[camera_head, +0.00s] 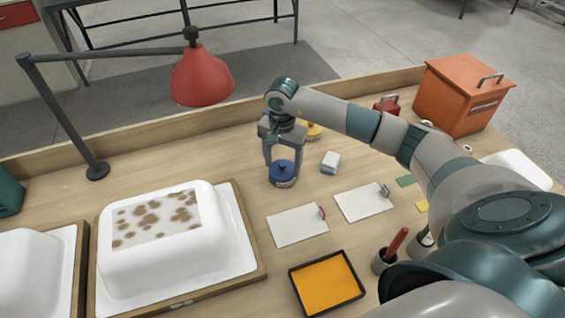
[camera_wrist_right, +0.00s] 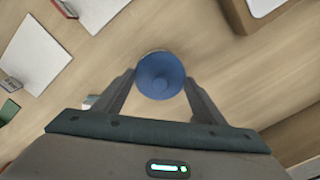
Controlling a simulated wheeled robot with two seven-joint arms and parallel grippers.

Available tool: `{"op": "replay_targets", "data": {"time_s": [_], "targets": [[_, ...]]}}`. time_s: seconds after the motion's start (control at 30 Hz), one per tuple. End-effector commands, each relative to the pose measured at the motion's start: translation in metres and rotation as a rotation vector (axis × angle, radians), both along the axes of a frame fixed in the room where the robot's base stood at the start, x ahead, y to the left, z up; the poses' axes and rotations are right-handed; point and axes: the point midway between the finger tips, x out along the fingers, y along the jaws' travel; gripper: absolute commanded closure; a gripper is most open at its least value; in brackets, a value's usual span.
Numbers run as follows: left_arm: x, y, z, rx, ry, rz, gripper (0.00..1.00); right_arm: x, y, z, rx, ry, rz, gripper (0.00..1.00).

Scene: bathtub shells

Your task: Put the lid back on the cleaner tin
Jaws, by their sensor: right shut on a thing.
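A round blue lid (camera_head: 283,167) with a small knob is between the fingers of my right gripper (camera_head: 282,160), which is shut on it. The lid also fills the space between the fingertips in the right wrist view (camera_wrist_right: 160,74). A low pale tin body (camera_head: 284,183) shows just under the lid, and lid and tin look lined up and level. I cannot tell whether the lid is seated on the rim or slightly above it. My left gripper is out of view.
A yellow-topped tin (camera_head: 314,131) stands behind the gripper. A small white box (camera_head: 330,162) is to its right. White cards (camera_head: 297,226) and an orange tray (camera_head: 327,284) lie in front. A white tub shell (camera_head: 125,270) is on the left, below the red lamp (camera_head: 202,78).

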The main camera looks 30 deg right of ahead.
Motion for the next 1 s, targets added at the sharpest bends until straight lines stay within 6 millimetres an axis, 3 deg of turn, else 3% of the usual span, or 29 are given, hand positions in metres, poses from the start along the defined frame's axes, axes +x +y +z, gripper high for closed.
{"op": "replay_targets", "data": {"time_s": [0.73,0.77,0.83,1.0], "targets": [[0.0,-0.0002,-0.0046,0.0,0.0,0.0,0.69,0.0,-0.0001,-0.0001,0.0,0.0,0.0,0.57],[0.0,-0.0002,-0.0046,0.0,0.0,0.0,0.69,0.0,-0.0001,-0.0001,0.0,0.0,0.0,0.31],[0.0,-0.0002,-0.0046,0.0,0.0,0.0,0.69,0.0,-0.0001,-0.0001,0.0,0.0,0.0,0.14],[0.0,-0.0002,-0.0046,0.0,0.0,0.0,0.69,0.0,-0.0001,-0.0001,0.0,0.0,0.0,0.14]]}}
